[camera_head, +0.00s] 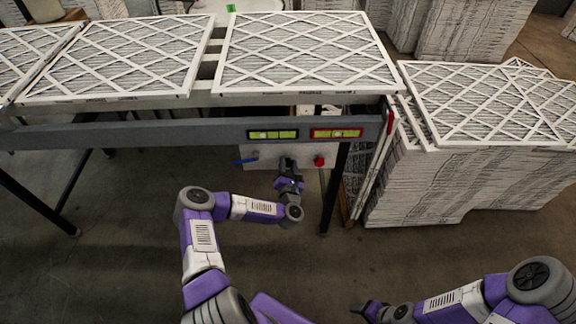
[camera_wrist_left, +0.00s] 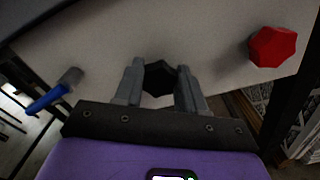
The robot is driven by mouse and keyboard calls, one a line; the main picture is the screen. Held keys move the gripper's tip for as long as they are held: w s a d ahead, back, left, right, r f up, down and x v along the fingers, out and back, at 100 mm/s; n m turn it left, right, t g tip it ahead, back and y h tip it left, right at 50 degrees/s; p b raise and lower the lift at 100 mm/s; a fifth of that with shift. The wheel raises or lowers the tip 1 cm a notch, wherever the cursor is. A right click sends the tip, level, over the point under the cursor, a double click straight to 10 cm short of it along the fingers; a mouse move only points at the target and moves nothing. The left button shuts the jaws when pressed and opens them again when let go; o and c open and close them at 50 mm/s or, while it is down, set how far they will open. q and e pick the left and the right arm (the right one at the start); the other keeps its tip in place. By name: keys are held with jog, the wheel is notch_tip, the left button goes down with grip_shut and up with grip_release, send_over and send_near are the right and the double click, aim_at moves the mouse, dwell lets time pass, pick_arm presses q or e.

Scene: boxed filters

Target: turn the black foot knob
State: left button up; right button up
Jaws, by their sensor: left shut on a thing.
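The black knob (camera_wrist_left: 160,78) sits on a pale panel, between the two grey fingers of my left gripper (camera_wrist_left: 160,88) in the left wrist view. The fingers are shut on its sides. In the head view my left gripper (camera_head: 288,166) reaches up to the white panel (camera_head: 262,153) under the table, and the knob is mostly hidden by it. My right gripper (camera_head: 362,308) is low at the bottom of the head view, away from the panel; its finger state is too small to tell.
A red knob (camera_wrist_left: 272,47) is right of the black one, and a blue lever (camera_wrist_left: 47,99) is left of it. The table's grey rail (camera_head: 180,133) runs above the panel, with a black leg (camera_head: 335,190) to the right. Stacked filters (camera_head: 430,185) stand further right.

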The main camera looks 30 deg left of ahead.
pick_arm(q)
jog(key=m+p, duration=0.1)
jog(key=m, duration=0.3)
jog(key=shift+w+d, duration=0.1)
jog(key=shift+d, duration=0.05)
jog(key=m+p, duration=0.1)
jog(key=m, duration=0.4)
jog(key=shift+f, duration=0.2)
jog(key=m, duration=0.5)
jog(key=shift+f+m, duration=0.2)
jog(key=shift+m, duration=0.2)
jog(key=shift+f+m, duration=0.2)
jog(key=shift+m, duration=2.3)
jog(key=o, duration=1.1)
jog(key=shift+c, duration=0.2)
